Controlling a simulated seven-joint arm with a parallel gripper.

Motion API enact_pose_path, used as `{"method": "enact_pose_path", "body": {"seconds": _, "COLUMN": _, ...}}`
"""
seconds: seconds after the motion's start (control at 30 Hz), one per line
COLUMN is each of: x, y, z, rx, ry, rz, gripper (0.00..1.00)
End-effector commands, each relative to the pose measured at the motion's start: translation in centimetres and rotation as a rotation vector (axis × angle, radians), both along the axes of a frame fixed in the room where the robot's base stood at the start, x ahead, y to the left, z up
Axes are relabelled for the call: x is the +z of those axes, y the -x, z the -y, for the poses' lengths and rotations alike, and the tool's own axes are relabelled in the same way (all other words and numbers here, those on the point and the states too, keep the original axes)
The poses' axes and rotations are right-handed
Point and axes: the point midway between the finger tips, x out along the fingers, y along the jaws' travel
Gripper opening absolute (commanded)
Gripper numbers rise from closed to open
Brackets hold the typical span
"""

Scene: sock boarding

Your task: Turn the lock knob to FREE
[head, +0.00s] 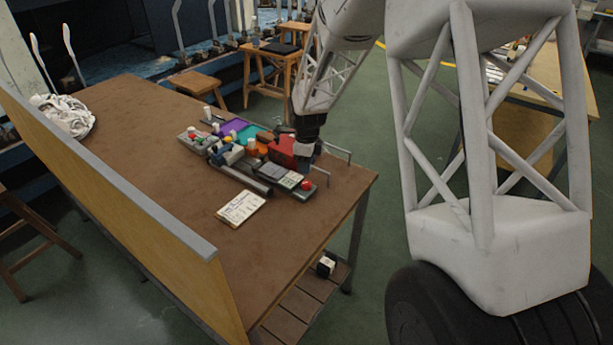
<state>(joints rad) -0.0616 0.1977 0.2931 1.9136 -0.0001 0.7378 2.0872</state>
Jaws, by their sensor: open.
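A cluster of small coloured parts and grey boxes sits on the brown table (180,140). I cannot tell which part is the lock knob, and no FREE marking is readable. A grey panel (277,177) with pale labels lies at the near right of the cluster, with a round red button (306,184) at its right end. My gripper (303,157) points down over the right end of the cluster, next to a red block (281,149) and behind the panel. Its fingers are small and partly lost against the parts. Nothing is seen held, and contact cannot be told.
A written card (241,206) lies in front of the cluster. Thin metal handles (338,151) stand at the right. A white cloth heap (66,115) lies at the far left. A raised board (110,190) edges the table's left side. The table's middle is clear.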

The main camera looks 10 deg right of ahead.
Motion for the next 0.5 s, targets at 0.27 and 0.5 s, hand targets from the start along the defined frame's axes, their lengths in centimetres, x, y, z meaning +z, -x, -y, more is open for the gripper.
{"method": "enact_pose_path", "body": {"seconds": 0.27, "x": 0.03, "y": 0.00, "z": -0.01, "rx": 0.298, "ry": 0.000, "rz": 0.000, "gripper": 0.44}}
{"method": "enact_pose_path", "body": {"seconds": 0.5, "x": 0.06, "y": -0.01, "z": -0.02, "rx": 0.632, "ry": 0.000, "rz": 0.000, "gripper": 0.44}}
